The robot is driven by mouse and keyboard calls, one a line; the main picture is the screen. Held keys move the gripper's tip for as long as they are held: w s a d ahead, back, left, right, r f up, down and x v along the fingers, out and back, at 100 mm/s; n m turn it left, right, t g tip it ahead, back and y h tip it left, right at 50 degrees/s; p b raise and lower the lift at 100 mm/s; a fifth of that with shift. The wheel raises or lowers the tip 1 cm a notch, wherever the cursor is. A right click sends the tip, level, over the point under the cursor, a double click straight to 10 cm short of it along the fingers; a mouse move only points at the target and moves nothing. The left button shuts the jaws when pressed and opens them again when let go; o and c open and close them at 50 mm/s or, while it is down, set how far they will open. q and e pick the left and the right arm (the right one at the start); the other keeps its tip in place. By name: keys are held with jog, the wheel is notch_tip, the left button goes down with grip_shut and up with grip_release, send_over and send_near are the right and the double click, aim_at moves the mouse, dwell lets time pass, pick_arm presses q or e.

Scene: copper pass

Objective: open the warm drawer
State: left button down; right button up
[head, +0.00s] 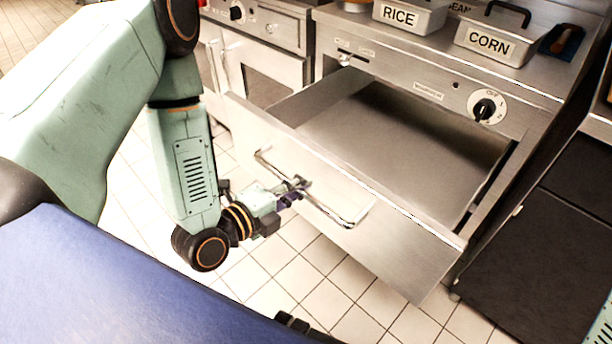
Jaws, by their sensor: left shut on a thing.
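The warm drawer (345,201) is a wide stainless steel drawer in the middle of the head view. It stands pulled out from its cabinet, and its bare inside (405,145) shows. A bar handle (333,214) runs along its front. The fingertips are small and partly hidden against the bar. My right gripper is not clearly in view; only a bit of pale green arm shows at the lower right edge.
Above the drawer is a panel with a black knob (484,109). The counter holds a RICE container (409,17) and a CORN container (490,44). Another steel unit with a knob (237,13) stands at the left. A dark cabinet (545,235) stands at the right. White floor tiles in front are clear.

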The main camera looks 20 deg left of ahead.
pick_arm(q)
jog(key=shift+w+r, duration=0.1)
jog(key=shift+r, duration=0.1)
jog(key=c, duration=1.4)
grip_release()
jog(key=shift+f, duration=0.15)
jog(key=shift+o, duration=0.2)
jog(key=shift+s, duration=0.2)
jog(key=v, duration=0.7)
jog(key=shift+s, duration=0.2)
